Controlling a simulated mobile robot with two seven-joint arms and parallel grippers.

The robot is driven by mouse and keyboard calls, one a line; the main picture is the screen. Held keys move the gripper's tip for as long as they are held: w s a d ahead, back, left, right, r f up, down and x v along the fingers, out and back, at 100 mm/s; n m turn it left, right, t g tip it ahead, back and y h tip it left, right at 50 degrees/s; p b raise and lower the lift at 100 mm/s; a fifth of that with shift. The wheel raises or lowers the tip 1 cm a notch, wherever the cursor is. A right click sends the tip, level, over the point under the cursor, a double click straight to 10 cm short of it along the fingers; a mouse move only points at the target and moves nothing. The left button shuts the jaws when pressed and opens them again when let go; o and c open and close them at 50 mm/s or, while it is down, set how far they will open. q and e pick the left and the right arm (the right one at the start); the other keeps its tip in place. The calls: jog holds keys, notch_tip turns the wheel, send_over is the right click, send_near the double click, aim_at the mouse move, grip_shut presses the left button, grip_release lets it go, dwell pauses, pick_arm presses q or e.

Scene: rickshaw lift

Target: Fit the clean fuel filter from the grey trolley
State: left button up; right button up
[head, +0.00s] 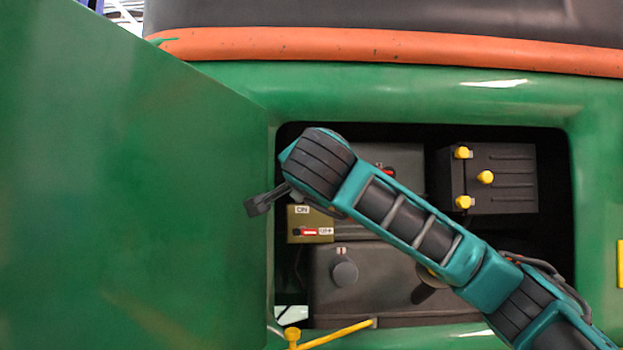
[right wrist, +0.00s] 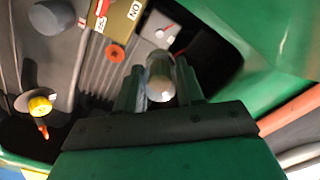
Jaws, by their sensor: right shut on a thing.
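My right arm reaches in from the lower right across the open compartment in the head view. Its gripper (head: 262,201) is at the compartment's left edge, by the green door. In the right wrist view the gripper (right wrist: 160,88) is shut on a small pale cylinder, the fuel filter (right wrist: 160,80), with a whitish rounded end towards the camera. I cannot make out the filter in the head view, and the wrist view does not show clearly whether it is clean. My left gripper and the grey trolley are not in view.
The green door (head: 120,180) stands open at the left. Inside the compartment are an olive switch box (head: 310,236) marked ON, a black battery (head: 515,180) with yellow caps and a dark tank (head: 385,280) with a round cap. A yellow lever (head: 340,331) crosses the lower edge.

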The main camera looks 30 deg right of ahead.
jog(key=x, duration=0.3)
jog(key=shift+w+d, duration=0.2)
jog(key=shift+w, duration=0.05)
jog(key=shift+w+d+n, duration=0.1)
jog(key=shift+w+n, duration=0.1)
jog(key=shift+n, duration=0.1)
jog(key=n, duration=0.8)
jog(key=n+p, duration=0.2)
jog(key=n, duration=0.1)
jog(key=r+n+p, duration=0.1)
jog(key=n+p, duration=0.2)
jog(key=shift+s, duration=0.1)
jog(key=shift+d+f+n+p, duration=0.1)
jog(key=shift+f+n+p, duration=0.25)
jog(key=shift+n, duration=0.25)
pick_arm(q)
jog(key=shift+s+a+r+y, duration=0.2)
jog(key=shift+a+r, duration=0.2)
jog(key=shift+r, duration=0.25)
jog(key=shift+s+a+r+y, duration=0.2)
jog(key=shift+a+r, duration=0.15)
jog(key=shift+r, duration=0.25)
pick_arm(e)
jog(key=x, duration=0.7)
jog(key=shift+f, duration=0.15)
